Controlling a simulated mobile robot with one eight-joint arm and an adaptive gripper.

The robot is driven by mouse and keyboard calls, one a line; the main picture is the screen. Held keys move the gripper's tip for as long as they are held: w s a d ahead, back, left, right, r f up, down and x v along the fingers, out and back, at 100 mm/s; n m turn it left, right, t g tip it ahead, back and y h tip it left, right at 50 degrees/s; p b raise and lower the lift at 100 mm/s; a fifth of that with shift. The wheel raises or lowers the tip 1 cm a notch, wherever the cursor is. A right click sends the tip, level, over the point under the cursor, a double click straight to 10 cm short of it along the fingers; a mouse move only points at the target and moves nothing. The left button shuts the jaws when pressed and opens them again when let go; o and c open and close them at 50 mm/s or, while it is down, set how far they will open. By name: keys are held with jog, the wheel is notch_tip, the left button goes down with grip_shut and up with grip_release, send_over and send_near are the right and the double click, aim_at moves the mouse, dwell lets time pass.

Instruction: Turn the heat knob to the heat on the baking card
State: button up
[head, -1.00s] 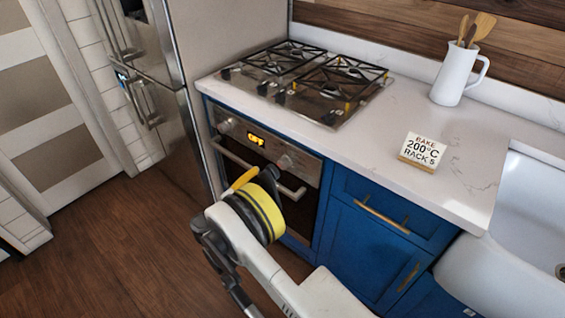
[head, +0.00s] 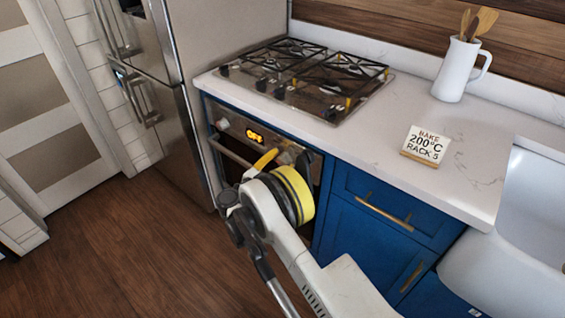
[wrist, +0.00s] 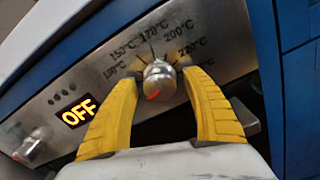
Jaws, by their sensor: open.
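The silver heat knob (wrist: 158,80) sits between the two yellow fingers of my open gripper (wrist: 162,78) in the wrist view. I cannot tell whether either finger touches it. A red mark on the knob points to the lower left. Printed heats, among them 150, 170, 200 and 220°C, arc above the knob, with 200°C just right of its top. The orange display (wrist: 78,112) reads OFF. In the head view my gripper (head: 276,155) is at the oven panel, partly hiding the knob (head: 290,154). The baking card (head: 426,145) on the counter reads "BAKE 200°C RACK 5".
The gas hob (head: 305,78) lies above the oven (head: 235,150), whose handle is below the panel. Another knob (head: 222,124) is left of the display. Blue drawers (head: 385,215) are right of the oven. A white utensil jug (head: 457,70) stands at the back.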

jog(key=c, duration=1.2)
